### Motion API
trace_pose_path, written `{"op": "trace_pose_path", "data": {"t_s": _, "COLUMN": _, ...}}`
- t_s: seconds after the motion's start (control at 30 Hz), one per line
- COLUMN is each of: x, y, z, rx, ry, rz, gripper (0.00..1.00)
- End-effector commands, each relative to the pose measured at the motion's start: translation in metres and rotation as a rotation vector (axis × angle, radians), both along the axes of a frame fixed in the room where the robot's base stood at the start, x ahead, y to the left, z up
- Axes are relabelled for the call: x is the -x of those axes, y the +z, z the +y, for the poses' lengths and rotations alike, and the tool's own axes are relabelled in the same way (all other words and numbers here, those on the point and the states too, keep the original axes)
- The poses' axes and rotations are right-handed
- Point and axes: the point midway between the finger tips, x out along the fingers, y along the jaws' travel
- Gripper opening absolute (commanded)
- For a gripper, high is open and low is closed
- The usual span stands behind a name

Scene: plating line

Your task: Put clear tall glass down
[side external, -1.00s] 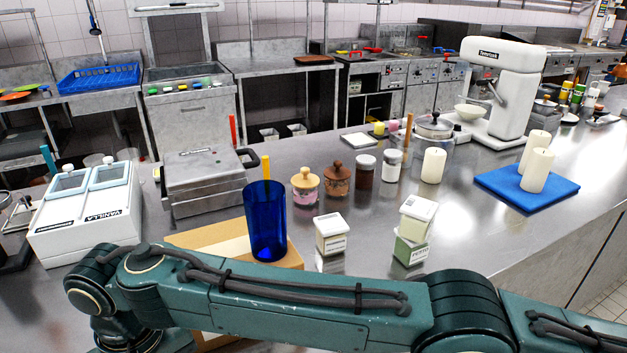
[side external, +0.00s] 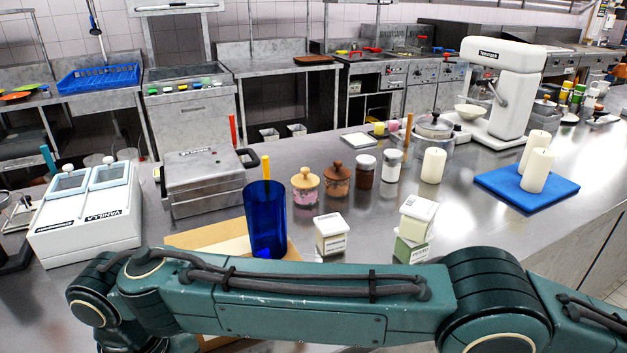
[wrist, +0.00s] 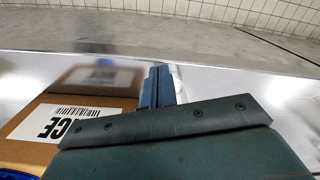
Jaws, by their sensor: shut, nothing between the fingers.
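My gripper (wrist: 157,88) shows in the wrist view with its blue-grey fingers together and nothing held between them. It is just right of a cardboard box (wrist: 38,109) with a barcode label. In the side view my fingers are out of sight behind my arm. I cannot make out a clear tall glass for certain. Faint clear glassware (side external: 94,160) stands behind the white vanilla box in the side view, too small to identify. A pale strip beside my fingertips in the wrist view is unclear.
A tall blue glass (side external: 265,222) with a yellow stick stands at the cardboard box (side external: 203,240). Small white cartons (side external: 331,235), lidded jars (side external: 336,181) and a candle (side external: 433,166) stand to the right. The white vanilla box (side external: 88,225) is at left. Open steel counter lies around the blue board (side external: 500,184).

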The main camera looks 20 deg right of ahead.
Motion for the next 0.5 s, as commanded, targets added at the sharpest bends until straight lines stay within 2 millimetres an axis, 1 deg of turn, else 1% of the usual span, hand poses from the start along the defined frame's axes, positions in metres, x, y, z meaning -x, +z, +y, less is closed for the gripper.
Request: {"op": "trace_pose_path", "data": {"t_s": 0.5, "x": 0.023, "y": 0.0, "z": -0.008, "rx": 0.0, "ry": 0.0, "rz": 0.0, "gripper": 0.0}}
